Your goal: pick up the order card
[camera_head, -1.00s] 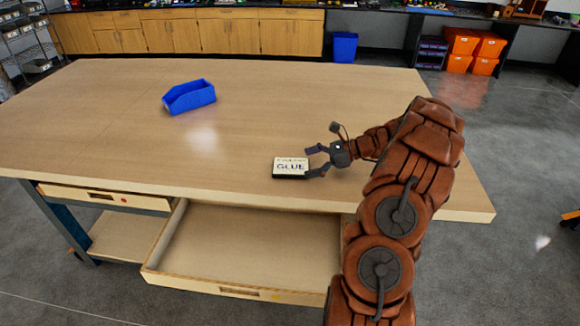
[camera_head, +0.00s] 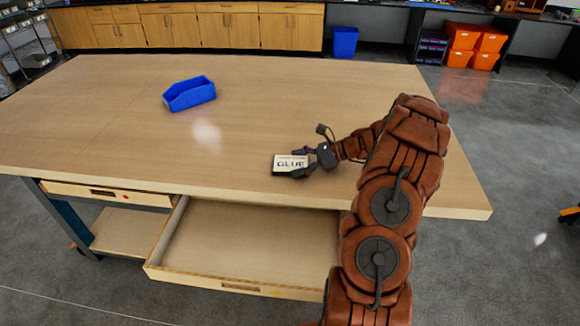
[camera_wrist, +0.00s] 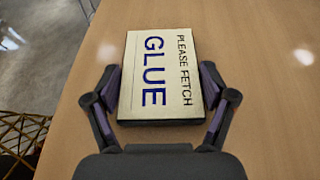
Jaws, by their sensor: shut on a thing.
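The order card (camera_head: 290,161) is a cream card with a dark edge, lying near the front edge of the wooden table. In the wrist view the card (camera_wrist: 160,75) reads "PLEASE FETCH GLUE". My gripper (camera_head: 302,163) reaches in from the right at table height. In the wrist view its two fingers (camera_wrist: 161,92) stand one on each side of the card's near half and are shut on it. The card appears to rest on the tabletop; I cannot see any gap under it.
A blue open bin (camera_head: 190,94) stands at the back left of the table (camera_head: 110,130). An open, empty drawer (camera_head: 245,245) sticks out below the table's front edge. The tabletop between bin and card is clear.

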